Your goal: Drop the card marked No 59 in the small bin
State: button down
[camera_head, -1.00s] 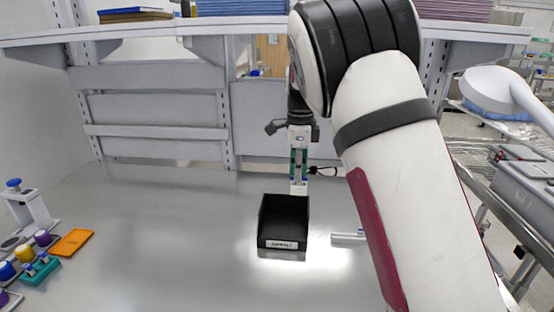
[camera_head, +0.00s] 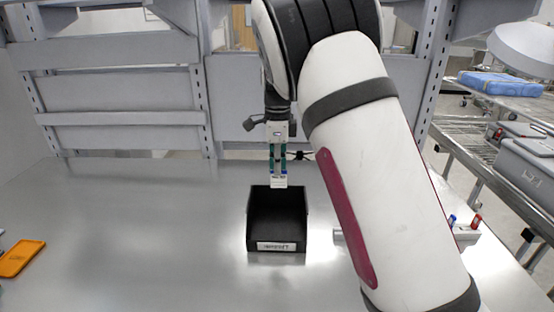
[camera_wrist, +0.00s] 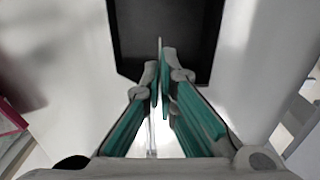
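The small bin (camera_head: 262,236) is an open black box with a white label on its front, standing on the grey bench; its dark inside also shows in the wrist view (camera_wrist: 200,30). My gripper (camera_head: 278,168) hangs fingers-down at the bin's back part in the head view. It is shut on a small white card (camera_head: 279,182), whose writing is too small to read. In the wrist view the card (camera_wrist: 160,45) shows edge-on as a thin strip between the fingertips (camera_wrist: 161,85), overlapping the bin's inside. The card looks upright and apart from the bin floor.
An orange tray (camera_head: 22,258) lies at the far left of the bench. A small white rack (camera_head: 466,234) with blue and red pieces stands at the right, partly behind my arm. A slatted frame (camera_head: 125,118) rises behind the bench. The bench left of the bin is clear.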

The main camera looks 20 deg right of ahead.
aim_at(277, 179)
jog(key=shift+f+b, duration=0.3)
jog(key=shift+f, duration=2)
jog(key=c, duration=1.7)
grip_release()
jog(key=shift+o, duration=0.5)
jog(key=o, duration=0.4)
jog(key=shift+c, duration=0.2)
jog(key=shift+r+p, duration=0.4)
jog(key=shift+r, duration=2.6)
